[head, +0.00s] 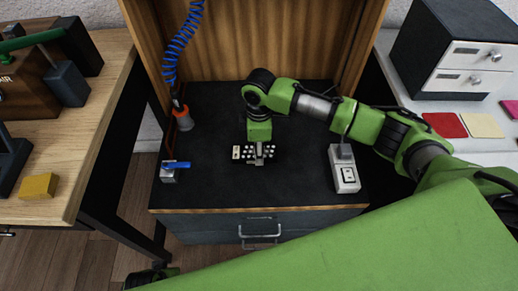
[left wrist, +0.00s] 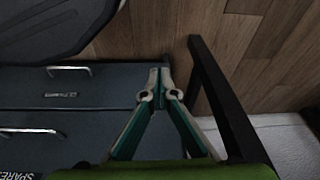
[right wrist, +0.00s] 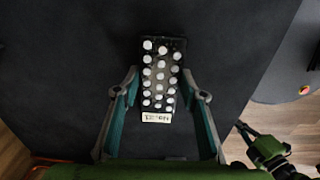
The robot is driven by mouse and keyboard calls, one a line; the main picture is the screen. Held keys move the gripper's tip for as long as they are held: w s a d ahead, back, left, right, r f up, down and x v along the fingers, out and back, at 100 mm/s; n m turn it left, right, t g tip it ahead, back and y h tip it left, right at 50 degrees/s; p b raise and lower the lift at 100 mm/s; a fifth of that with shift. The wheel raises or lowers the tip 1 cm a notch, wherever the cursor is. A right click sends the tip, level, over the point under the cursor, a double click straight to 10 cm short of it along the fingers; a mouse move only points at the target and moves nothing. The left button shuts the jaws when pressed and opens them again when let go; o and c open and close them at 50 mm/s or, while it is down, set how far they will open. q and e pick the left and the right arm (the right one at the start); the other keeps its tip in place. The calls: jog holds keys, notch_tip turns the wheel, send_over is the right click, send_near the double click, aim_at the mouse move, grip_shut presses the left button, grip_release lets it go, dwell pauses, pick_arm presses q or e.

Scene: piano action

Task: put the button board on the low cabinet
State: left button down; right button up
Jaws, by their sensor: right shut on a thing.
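The button board (head: 268,154), a small dark board with rows of white round buttons and a pale label, is at the middle of the low cabinet (head: 215,190), over its black top. The cabinet has a grey drawer with a metal handle below. My right gripper (head: 259,160) points down and is shut on the board. In the right wrist view the board (right wrist: 161,75) lies between the fingers, label toward me. I cannot tell whether it touches the top or hangs just above. My left gripper (left wrist: 160,75) is shut and empty, low in front of the cabinet drawers.
On the cabinet top stand a small device with a blue lever (head: 172,170), an orange-based tool (head: 183,118) on a blue coiled hose, and a white switch box (head: 344,172). Wooden panels enclose the back. A wooden bench (head: 85,120) stands left; a drawer unit (head: 455,60) is at right.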

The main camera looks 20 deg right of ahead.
jog(key=o, duration=1.2)
jog(key=shift+f, duration=0.15)
pick_arm(q)
jog(key=shift+f, duration=0.15)
pick_arm(e)
jog(key=shift+o, duration=0.2)
jog(key=shift+r, duration=0.3)
pick_arm(q)
jog(key=s+f+p, duration=0.2)
jog(key=s+f, duration=0.2)
jog(key=f, duration=0.3)
jog(key=shift+s+a+f+g+p, duration=0.15)
jog(key=shift+a+f+g+p, duration=0.1)
jog(key=shift+g+p, duration=0.05)
pick_arm(e)
notch_tip(320, 180, up, 12)
jog(key=shift+f, duration=0.15)
